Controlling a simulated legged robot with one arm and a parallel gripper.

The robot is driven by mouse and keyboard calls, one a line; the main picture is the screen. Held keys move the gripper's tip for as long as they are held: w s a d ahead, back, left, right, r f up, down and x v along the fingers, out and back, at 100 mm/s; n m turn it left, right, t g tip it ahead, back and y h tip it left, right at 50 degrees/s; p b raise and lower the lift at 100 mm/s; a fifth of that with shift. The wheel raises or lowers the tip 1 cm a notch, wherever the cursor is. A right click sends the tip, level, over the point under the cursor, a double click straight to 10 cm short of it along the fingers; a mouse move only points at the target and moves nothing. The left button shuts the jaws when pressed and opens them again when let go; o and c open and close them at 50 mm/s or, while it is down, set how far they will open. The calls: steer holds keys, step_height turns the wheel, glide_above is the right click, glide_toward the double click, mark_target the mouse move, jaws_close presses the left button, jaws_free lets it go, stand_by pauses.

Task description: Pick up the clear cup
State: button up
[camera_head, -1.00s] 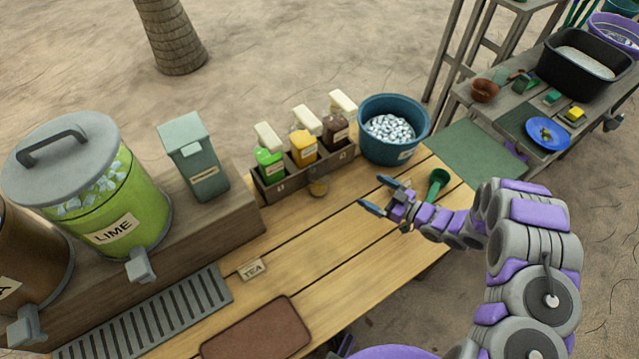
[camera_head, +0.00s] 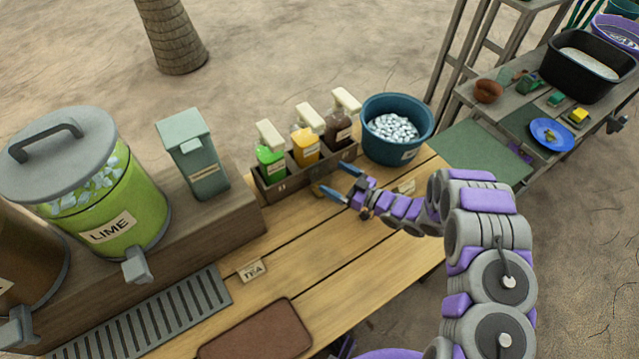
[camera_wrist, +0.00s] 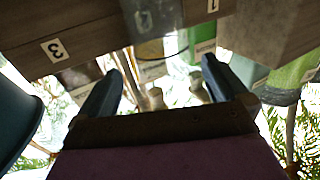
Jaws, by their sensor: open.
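The clear cup (camera_head: 317,188) is small and see-through. It stands on the wooden table in front of the bottle rack, and my gripper's finger partly covers it in the head view. My gripper (camera_head: 337,180) is open and reaches in from the right, with its fingertips close to the cup. In the wrist view the cup (camera_wrist: 152,22) appears beyond and between the two open fingers (camera_wrist: 160,75), its rim faint. I cannot tell whether a finger touches it.
The bottle rack (camera_head: 305,170) with several pump bottles stands right behind the cup. A blue tub (camera_head: 369,151) of ice is at its right. A lime dispenser (camera_head: 140,215) and a TEA label (camera_head: 252,271) are at the left.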

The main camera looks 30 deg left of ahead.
mark_target(313, 167)
steer(key=shift+a+r, duration=0.15)
steer(key=shift+a, duration=0.2)
steer(key=a+b, duration=0.1)
steer(key=a, duration=0.4)
steer(key=shift+a+b, duration=0.25)
steer(key=shift+b, duration=0.15)
steer(key=shift+d, duration=0.1)
steer(key=shift+d, duration=0.1)
steer(key=shift+d, duration=0.1)
steer(key=shift+c, duration=1.2)
steer(key=c, duration=1.2)
